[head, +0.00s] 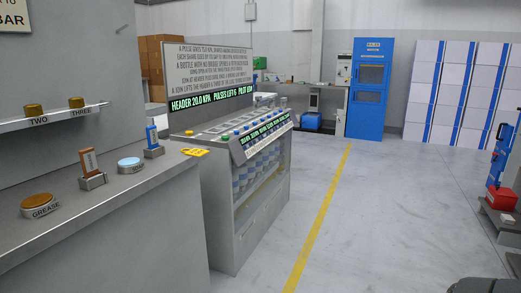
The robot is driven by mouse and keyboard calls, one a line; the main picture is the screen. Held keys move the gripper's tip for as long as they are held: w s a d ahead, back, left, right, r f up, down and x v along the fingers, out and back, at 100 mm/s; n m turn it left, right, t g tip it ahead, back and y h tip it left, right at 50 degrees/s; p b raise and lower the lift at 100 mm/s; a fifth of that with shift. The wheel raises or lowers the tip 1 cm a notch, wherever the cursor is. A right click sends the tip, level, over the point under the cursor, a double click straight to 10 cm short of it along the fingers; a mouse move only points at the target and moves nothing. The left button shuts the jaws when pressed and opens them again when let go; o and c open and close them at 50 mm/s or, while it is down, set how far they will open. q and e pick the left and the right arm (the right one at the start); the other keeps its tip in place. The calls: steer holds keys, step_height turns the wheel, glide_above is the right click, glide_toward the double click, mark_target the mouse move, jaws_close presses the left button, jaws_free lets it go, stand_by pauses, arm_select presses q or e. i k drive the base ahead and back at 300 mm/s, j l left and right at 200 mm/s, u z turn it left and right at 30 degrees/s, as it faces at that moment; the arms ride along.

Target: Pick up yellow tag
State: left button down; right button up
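A small flat yellow tag (195,152) lies at the right edge of the grey counter (120,192), near the counter's far corner. It has dark marks on it that are too small to read. It lies to the right of a small stand holding a blue piece (152,138). Neither gripper can be made out in the head view, so I see nothing holding or touching the tag.
The counter also holds a GREASE puck (37,201), a brown upright block (88,164) and a light-blue-topped puck (130,163). A grey cabinet (225,190) with bottles stands just beyond. The floor right of it is open.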

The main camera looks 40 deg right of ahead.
mark_target(196, 152)
steer(key=z, duration=0.9)
steer(key=i+l+u, duration=0.15)
steer(key=l, duration=0.2)
steer(key=i+l+u, duration=0.15)
steer(key=l, duration=0.2)
steer(key=i+l+u, duration=0.1)
steer(key=l, duration=0.3)
steer(key=i+l+u, duration=0.15)
steer(key=l, duration=0.25)
steer(key=i+l+u, duration=0.15)
steer(key=l, duration=0.25)
steer(key=i+l+u, duration=0.15)
steer(key=l, duration=0.25)
